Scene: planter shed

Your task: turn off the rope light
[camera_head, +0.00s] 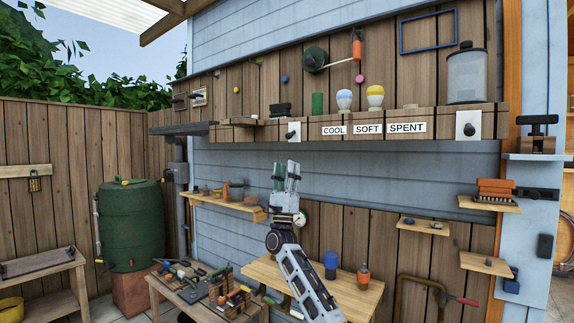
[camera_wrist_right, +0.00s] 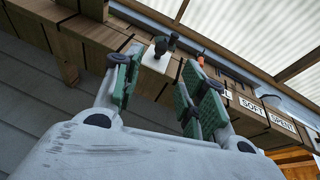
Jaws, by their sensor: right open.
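A white switch plate (camera_head: 293,132) with a black knob is on the wooden shelf front, left of the COOL label. A second white plate (camera_head: 468,126) with a black knob is to the right of the SPENT label. I cannot tell for sure which thing is the rope light. My right gripper (camera_head: 286,177) is open and empty, fingers pointing up, below the left plate. In the right wrist view, the left plate with its knob (camera_wrist_right: 158,54) shows beyond and between the open fingers (camera_wrist_right: 161,88), apart from them. My left gripper is not in view.
The shelf front (camera_head: 350,120) carries bulbs and a clear canister (camera_head: 466,75). A thin blue rectangular outline (camera_head: 428,31) is on the wall above. A small shelf with pots (camera_head: 225,198) is left of my right gripper. A table with bottles (camera_head: 345,300) is below.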

